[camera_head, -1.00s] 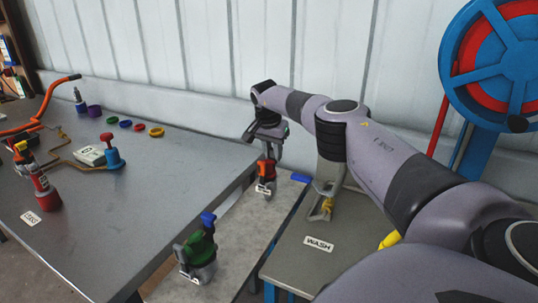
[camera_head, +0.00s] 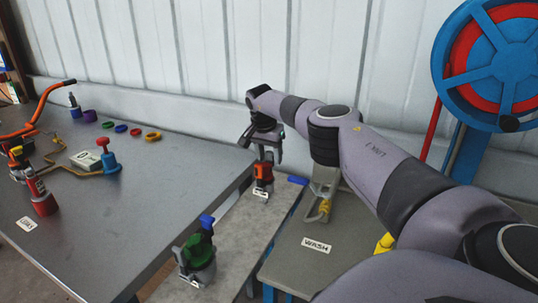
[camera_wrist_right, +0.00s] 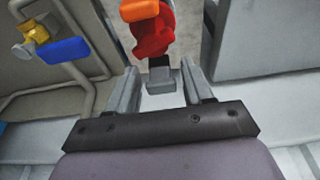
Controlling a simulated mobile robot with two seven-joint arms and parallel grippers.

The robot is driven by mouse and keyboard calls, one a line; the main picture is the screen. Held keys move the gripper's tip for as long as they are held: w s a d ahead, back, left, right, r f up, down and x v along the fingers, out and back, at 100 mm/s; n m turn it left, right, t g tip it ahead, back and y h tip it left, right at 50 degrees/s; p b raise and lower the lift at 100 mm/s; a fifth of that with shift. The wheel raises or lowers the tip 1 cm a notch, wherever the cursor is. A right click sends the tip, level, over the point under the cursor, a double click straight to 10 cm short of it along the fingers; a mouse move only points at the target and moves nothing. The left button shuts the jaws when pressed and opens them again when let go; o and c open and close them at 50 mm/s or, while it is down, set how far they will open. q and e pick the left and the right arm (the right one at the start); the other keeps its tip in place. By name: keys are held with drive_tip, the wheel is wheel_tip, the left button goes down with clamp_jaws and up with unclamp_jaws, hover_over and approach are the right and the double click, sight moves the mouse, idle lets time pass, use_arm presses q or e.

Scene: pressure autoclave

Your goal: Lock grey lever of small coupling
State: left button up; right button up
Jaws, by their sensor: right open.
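The small coupling (camera_head: 263,174), with a red-orange body, stands upright on the narrow grey bench between the two tables. In the right wrist view its red body (camera_wrist_right: 153,38) and an orange part (camera_wrist_right: 139,10) show just beyond the fingers. A grey block-like piece (camera_wrist_right: 160,78), seemingly its grey lever, lies between the fingertips with space on both sides. My right gripper (camera_head: 264,150) is at the top of the coupling, pointing down. In the right wrist view, the right gripper (camera_wrist_right: 162,88) is open around the grey piece. My left gripper is not in view.
A green coupling with a blue lever (camera_head: 200,250) stands nearer on the same bench. The table labelled WASH (camera_head: 285,262) is at right, with a yellow valve (camera_head: 325,207) and a blue handle (camera_head: 298,180). The large left table (camera_head: 130,205) carries tools and coloured rings.

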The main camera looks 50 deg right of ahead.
drive_tip(key=shift+v, duration=3.6)
drive_tip(key=shift+a+f, duration=0.1)
